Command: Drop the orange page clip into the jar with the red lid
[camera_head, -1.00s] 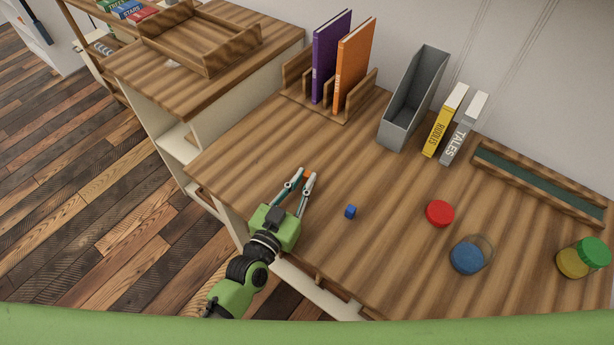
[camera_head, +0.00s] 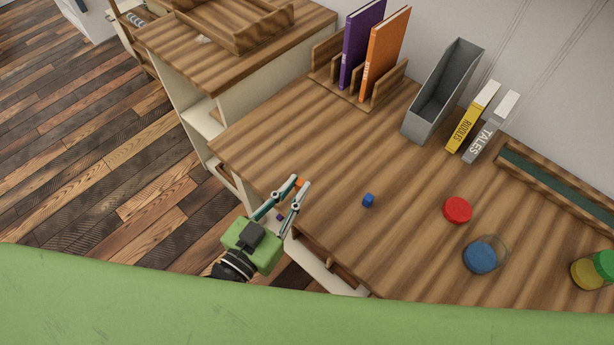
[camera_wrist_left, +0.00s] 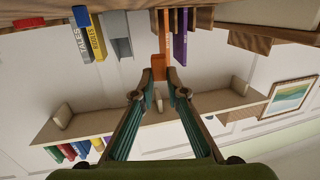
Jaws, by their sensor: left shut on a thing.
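The orange page clip (camera_head: 300,182) is a small orange piece between the fingertips of my left gripper (camera_head: 291,186). The gripper is shut on it, with its fingers held apart by the clip, near the front left edge of the desk. In the left wrist view the clip (camera_wrist_left: 158,68) shows between the fingertips. My right gripper is not in view.
A small blue cube (camera_head: 368,200) lies between gripper and red lid. A yellow jar with a green lid (camera_head: 605,264) stands at far right. Books (camera_head: 385,55), a grey file holder (camera_head: 443,90) and a long wooden tray (camera_head: 560,187) line the back. A small purple thing (camera_head: 279,217) shows under the fingers.

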